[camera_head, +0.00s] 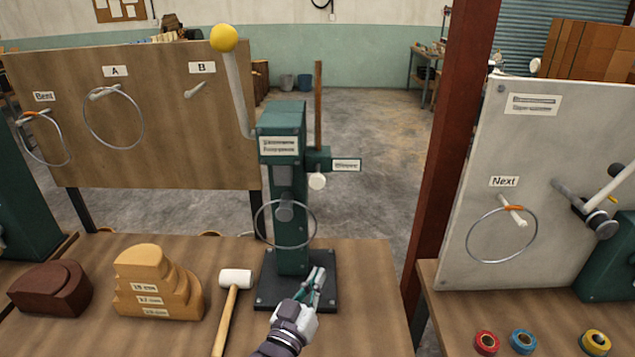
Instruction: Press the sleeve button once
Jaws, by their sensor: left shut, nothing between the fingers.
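The green press (281,155) stands on a dark base plate (284,298) on the wooden table. On its right side, a bracket carries a small label that seems to read "Sleeve" (346,165). A white round button (317,181) sits just below and left of that label. A metal ring (286,244) hangs around the front of the press column. My left gripper (317,276) is shut and empty, low in front of the base plate and well below the button, apart from it. My right gripper is not in view.
A lever with a yellow ball (223,38) rises at the press's left. A mallet (233,300), a stepped wooden block (154,284) and a dark red block (50,289) lie to the left. A red-brown post (453,150) stands to the right. The table right of the base is clear.

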